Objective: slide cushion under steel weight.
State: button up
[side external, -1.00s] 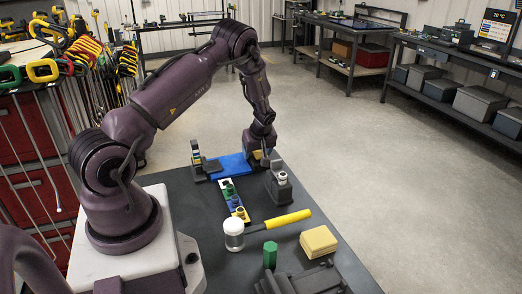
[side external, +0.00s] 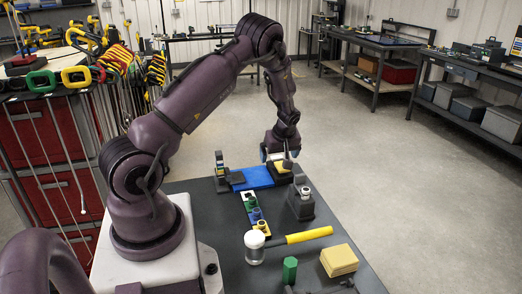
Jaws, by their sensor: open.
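My gripper (side external: 280,155) is open at the far end of the bench, just above a small dark and yellow item (side external: 283,169). A small grey piece shows between the gripper and that item, but I cannot tell what it is. The item is beside the right end of a flat blue mat (side external: 252,179). I cannot tell for sure which thing is the cushion or which is the steel weight. A dark block with a silver cylinder (side external: 301,205) stands just nearer than the gripper. A stack of yellow pads (side external: 339,260) lies at the near right.
A mallet (side external: 255,247) with a white head and yellow handle lies mid-bench. A green hexagonal block (side external: 290,270) stands in front. A strip with coloured pieces (side external: 251,208) lies left of the dark block. A dark stand (side external: 221,172) is at the mat's left. Bare bench shows between them.

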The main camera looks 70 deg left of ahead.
jog(key=s+d+r, duration=0.8)
jog(key=s, duration=0.1)
jog(key=shift+s+d+r, duration=0.2)
jog(key=shift+d+r, duration=0.05)
jog(key=shift+d, duration=0.15)
jog(key=s+d+r+m+t+h, duration=0.2)
jog(key=s+d+r+m, duration=0.1)
jog(key=d+r+m, duration=0.6)
jog(key=s+d+r+m+t+h, duration=0.2)
jog(key=d+r+m, duration=0.7)
jog(key=d, duration=0.6)
notch_tip(320, 180, up, 2)
jog(key=shift+s+d+r+t+h, duration=0.1)
jog(key=shift+s+d+t+h, duration=0.2)
jog(key=shift+s+t, duration=0.5)
